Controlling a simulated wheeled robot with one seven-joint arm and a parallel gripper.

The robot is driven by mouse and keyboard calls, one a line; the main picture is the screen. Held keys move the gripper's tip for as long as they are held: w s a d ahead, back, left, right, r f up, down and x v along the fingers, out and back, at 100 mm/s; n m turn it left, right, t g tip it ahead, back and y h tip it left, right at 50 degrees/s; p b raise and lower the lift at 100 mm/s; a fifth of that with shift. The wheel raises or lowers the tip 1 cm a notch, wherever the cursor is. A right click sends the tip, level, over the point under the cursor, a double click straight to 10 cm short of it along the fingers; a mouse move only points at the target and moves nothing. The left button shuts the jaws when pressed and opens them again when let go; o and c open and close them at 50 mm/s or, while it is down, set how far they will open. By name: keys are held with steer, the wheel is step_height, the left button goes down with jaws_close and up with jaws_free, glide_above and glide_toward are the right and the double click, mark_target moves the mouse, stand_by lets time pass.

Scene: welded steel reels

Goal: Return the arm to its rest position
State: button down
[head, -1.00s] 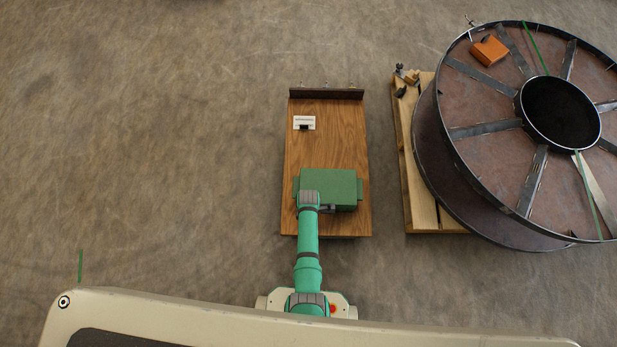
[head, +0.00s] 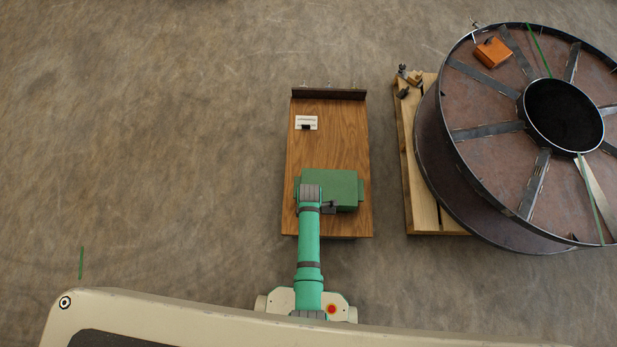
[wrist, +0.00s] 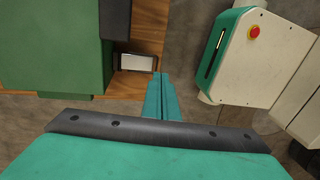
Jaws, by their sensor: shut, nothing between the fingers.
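My arm (head: 309,240) is teal with grey joint bands. In the head view it reaches up from my base to the near end of a wooden bench top (head: 335,145), its far joint over the left part of a green box (head: 345,185). My gripper (wrist: 160,85) shows in the wrist view as two teal fingers pressed together with nothing between them. They point past the box's near side toward the bench's near edge. In the head view the fingers are hidden beneath the arm. The box also shows at left in the wrist view (wrist: 50,45).
A dark block (wrist: 115,18) sits at the box's near side. A white card on a dark holder (head: 306,122) stands farther up the bench. A large steel reel (head: 480,190) on a wooden pallet (head: 424,205) stands to the right, an orange box (head: 492,53) on it.

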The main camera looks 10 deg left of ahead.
steer(key=s+d+r+m+t, duration=0.3)
steer(key=s+r+m+t, duration=0.55)
steer(key=r, duration=0.45)
steer(key=s+r+m+t, duration=0.3)
steer(key=r+m+t, duration=0.1)
steer(key=r, duration=1.1)
steer(key=s+r+m+t, duration=0.3)
steer(key=r+m, duration=0.3)
steer(key=r, duration=0.8)
steer(key=shift+r+t, duration=0.4)
steer(key=shift+t, duration=0.35)
steer(key=shift+s, duration=0.15)
